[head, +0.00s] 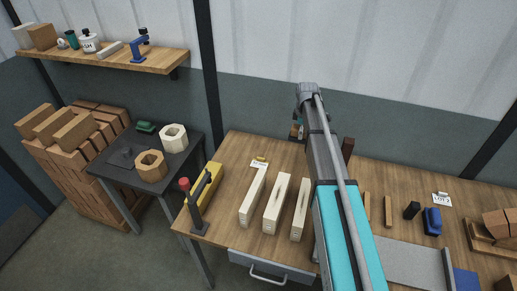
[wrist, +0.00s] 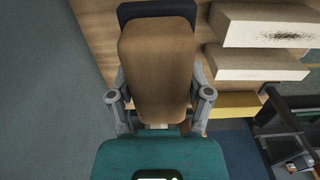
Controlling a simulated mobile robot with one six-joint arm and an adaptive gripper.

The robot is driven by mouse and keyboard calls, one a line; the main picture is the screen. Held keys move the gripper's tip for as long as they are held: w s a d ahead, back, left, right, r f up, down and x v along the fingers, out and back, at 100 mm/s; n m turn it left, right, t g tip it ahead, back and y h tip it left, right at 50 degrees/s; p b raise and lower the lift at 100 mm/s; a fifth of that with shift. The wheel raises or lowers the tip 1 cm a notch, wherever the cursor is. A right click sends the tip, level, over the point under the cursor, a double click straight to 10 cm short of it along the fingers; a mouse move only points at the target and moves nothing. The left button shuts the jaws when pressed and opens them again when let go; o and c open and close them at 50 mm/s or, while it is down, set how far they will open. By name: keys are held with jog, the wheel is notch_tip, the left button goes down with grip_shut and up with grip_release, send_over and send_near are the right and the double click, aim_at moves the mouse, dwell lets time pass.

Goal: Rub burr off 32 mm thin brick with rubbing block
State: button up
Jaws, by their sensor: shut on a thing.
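My gripper (wrist: 160,98) is shut on a brown wooden block with a dark pad at its far end, which looks like the rubbing block (wrist: 158,65). In the head view my arm mostly hides the gripper. Three long cream bricks (head: 252,197) (head: 278,203) (head: 301,208) lie side by side on the bench, apart from each other. The wrist view shows two cream bricks right of the held block, and the upper cream brick (wrist: 270,35) has a dark speckled patch on its side. I cannot tell which is 32 mm.
A yellow block (head: 212,180) and a black stand with a red top (head: 193,207) are at the bench's left. Right of my arm are thin wooden strips (head: 388,210), a black block (head: 411,210), a blue object (head: 432,221) and a grey plate (head: 415,264).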

jog(key=shift+r+p, duration=0.95)
jog(key=shift+r, duration=0.5)
jog(key=shift+d, duration=0.1)
